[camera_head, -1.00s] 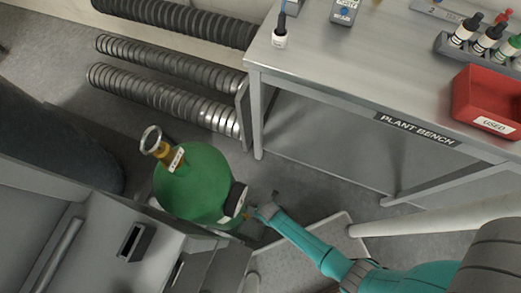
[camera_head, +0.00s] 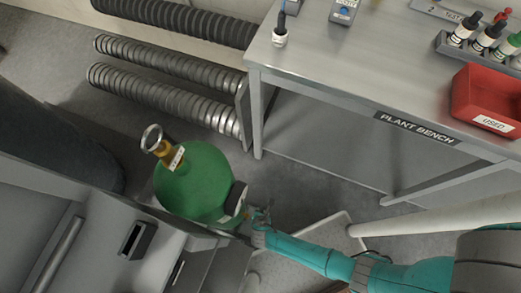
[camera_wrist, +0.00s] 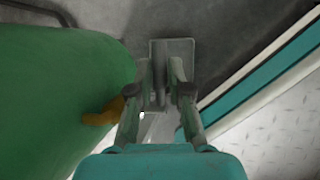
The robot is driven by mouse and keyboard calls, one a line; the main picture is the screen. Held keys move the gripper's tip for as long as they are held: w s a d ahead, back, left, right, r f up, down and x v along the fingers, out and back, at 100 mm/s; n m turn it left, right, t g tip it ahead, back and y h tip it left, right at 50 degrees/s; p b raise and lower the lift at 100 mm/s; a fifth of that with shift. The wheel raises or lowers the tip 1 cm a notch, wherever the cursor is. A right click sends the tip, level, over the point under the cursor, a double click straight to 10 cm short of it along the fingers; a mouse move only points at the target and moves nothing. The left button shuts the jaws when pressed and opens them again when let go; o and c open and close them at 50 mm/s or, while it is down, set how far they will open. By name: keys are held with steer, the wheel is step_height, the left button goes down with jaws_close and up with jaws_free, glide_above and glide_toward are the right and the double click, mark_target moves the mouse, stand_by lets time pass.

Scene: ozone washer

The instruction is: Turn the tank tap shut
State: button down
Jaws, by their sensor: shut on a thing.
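The green tank (camera_head: 195,182) stands left of my gripper (camera_head: 256,220) in the head view, with a brass neck and ring on its top. In the wrist view the tank's round side (camera_wrist: 65,90) fills the left, and a brass fitting (camera_wrist: 103,114) sticks out of it toward my fingers. My gripper (camera_wrist: 160,88) is shut on a narrow grey bar, which looks like the handle of the tank tap (camera_wrist: 158,70). The fingers hide part of this bar, and its joint with the brass fitting is not clear.
The plant bench (camera_head: 330,85) stands behind and to the right, with a red bin (camera_head: 487,100) and several bottles on it. Ribbed hoses (camera_head: 165,95) run behind the tank. A grey cabinet (camera_head: 85,240) is at lower left. A pale pipe (camera_head: 440,217) runs at right.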

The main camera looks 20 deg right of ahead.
steer(key=shift+d, duration=0.1)
steer(key=c, duration=1.1)
jaws_free()
steer(key=v, duration=1.2)
